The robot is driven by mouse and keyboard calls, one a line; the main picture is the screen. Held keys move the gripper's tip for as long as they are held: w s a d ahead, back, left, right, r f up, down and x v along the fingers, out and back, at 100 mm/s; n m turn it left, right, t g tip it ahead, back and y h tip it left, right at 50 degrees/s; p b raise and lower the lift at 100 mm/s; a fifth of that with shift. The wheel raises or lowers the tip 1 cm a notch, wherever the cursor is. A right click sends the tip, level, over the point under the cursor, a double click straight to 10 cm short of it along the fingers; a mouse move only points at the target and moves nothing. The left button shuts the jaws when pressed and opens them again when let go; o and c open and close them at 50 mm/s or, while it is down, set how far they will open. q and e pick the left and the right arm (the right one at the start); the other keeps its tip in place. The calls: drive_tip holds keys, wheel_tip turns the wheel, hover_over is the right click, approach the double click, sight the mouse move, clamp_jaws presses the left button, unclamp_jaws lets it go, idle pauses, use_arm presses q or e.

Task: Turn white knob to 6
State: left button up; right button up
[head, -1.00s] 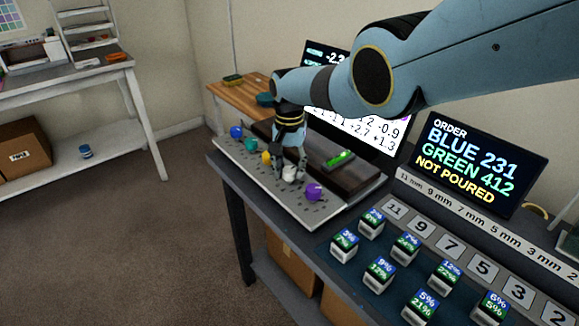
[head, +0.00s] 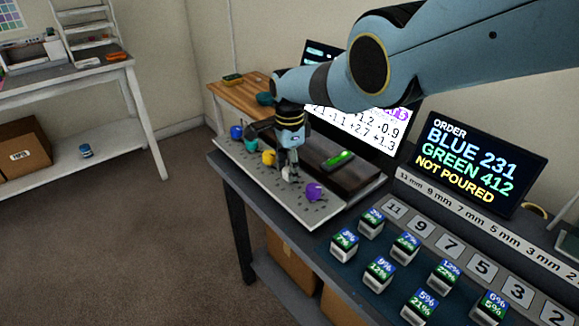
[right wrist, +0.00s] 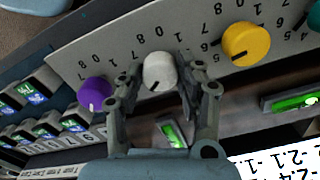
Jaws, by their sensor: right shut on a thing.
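The white knob (right wrist: 159,70) sits on a grey panel (right wrist: 120,45) with printed numbers around it. A dark pointer mark on its face points down and slightly left in the right wrist view. My right gripper (right wrist: 160,80) has one finger on each side of the knob and is shut on it. In the head view the white knob (head: 287,172) is partly hidden by my right gripper (head: 288,168), which reaches down from above. The number at the pointer cannot be read clearly. My left gripper is not in view.
A purple knob (right wrist: 94,92) and a yellow knob (right wrist: 246,43) flank the white one closely. A screen (head: 350,125) with numbers stands behind the panel. An order display (head: 480,160) and several labelled cubes (head: 408,246) are to the right.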

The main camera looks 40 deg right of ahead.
drive_tip(key=m, duration=0.5)
drive_tip(key=shift+w, duration=0.1)
drive_tip(key=shift+r, duration=0.1)
idle(0.4)
drive_tip(key=o, duration=1.1)
drive_tip(key=shift+o, duration=0.2)
wheel_tip(320, 180, up, 12)
idle(0.4)
